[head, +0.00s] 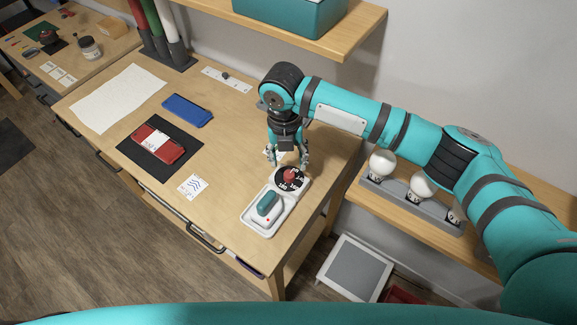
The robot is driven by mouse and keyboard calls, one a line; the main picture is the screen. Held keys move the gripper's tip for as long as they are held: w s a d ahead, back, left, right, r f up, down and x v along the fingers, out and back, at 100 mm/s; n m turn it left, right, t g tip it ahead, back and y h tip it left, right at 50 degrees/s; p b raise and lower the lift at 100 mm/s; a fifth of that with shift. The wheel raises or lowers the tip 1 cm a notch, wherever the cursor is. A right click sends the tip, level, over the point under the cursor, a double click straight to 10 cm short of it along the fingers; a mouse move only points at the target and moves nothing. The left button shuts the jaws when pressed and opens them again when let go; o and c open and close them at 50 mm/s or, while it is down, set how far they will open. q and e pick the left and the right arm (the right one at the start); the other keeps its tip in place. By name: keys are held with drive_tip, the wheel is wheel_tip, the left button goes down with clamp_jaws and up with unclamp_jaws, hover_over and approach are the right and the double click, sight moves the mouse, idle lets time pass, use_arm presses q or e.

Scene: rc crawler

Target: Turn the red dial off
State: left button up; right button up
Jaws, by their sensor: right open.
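A red dial (291,175) sits on a round black face with white markings, at the far end of a white control box (257,220) on the wooden desk. A teal handle (267,204) lies on the nearer part of the same box, with a small red spot beside it. My right gripper (288,163) points down just above and behind the dial, open, with its fingers apart. I cannot tell whether a finger touches the dial. The exact setting of the dial is too small to read. My left gripper is not in view.
A red case on a black mat (137,153), a blue case (188,110), a card with wavy lines (193,187) and a white sheet (117,97) lie left of the box. A shelf (335,40) overhangs behind. Light bulbs in a grey holder (400,199) stand at right.

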sight(287, 173)
wheel_tip(287, 173, up, 6)
drive_tip(key=shift+a, duration=0.15)
idle(0.6)
